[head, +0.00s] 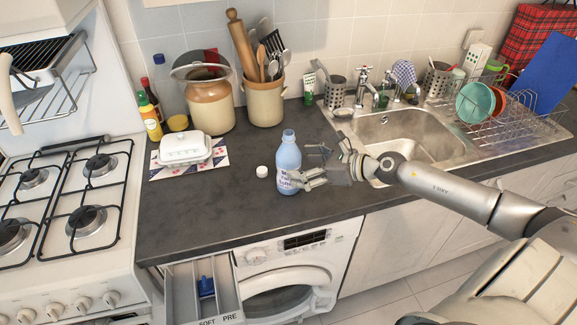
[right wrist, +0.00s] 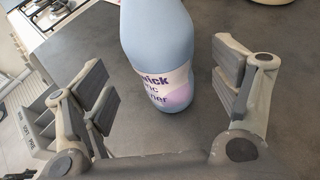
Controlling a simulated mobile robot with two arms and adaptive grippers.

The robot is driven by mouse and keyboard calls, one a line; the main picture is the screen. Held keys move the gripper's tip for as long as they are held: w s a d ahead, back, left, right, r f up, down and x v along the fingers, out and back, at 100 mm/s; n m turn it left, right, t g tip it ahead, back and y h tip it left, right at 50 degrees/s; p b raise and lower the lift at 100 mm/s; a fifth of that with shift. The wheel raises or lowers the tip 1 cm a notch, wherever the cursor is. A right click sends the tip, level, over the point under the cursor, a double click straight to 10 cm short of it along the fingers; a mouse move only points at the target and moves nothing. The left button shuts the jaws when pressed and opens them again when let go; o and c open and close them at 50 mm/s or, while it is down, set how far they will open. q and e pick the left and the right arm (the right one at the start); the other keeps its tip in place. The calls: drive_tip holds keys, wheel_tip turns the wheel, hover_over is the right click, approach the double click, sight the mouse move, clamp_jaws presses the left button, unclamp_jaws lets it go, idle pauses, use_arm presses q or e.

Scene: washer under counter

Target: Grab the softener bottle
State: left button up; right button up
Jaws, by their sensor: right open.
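The softener bottle (head: 288,163) is light blue with a purple and white label. It stands upright on the dark countertop, with its neck uncapped. A small white cap (head: 262,171) lies on the counter just left of it. My right gripper (head: 308,165) reaches in from the right beside the bottle. In the right wrist view the bottle (right wrist: 158,50) stands between the two spread fingers of my right gripper (right wrist: 165,90). A gap shows on each side, so the gripper is open and not closed on it. My left gripper is not in view.
A white butter dish (head: 185,148) on a patterned mat, stoneware jars (head: 264,103) and bottles stand behind and left. The sink (head: 410,135) and dish rack are at right. Below, the washer's detergent drawer (head: 205,290) is pulled out. The stove (head: 75,200) is at left.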

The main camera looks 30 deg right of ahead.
sight(289, 165)
drive_tip(key=shift+w+a+p, duration=0.15)
drive_tip(key=shift+w+p, duration=0.15)
drive_tip(key=shift+w+a+p, duration=0.2)
drive_tip(key=shift+w+p, duration=0.1)
drive_tip(key=p+x, duration=0.1)
drive_tip(key=x, duration=0.2)
drive_tip(key=shift+d+f, duration=0.15)
drive_tip(key=shift+d, duration=0.05)
drive_tip(key=shift+w+a+f, duration=0.2)
drive_tip(key=shift+w+f, duration=0.05)
drive_tip(key=shift+w, duration=0.1)
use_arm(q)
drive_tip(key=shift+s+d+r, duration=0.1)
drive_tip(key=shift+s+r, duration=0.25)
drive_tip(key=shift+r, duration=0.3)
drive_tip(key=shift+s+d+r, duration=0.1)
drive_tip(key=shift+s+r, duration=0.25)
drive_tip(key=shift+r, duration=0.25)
use_arm(e)
drive_tip(key=shift+c, duration=0.2)
drive_tip(key=c, duration=1.5)
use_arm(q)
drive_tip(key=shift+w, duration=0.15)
use_arm(e)
drive_tip(key=shift+o, duration=0.2)
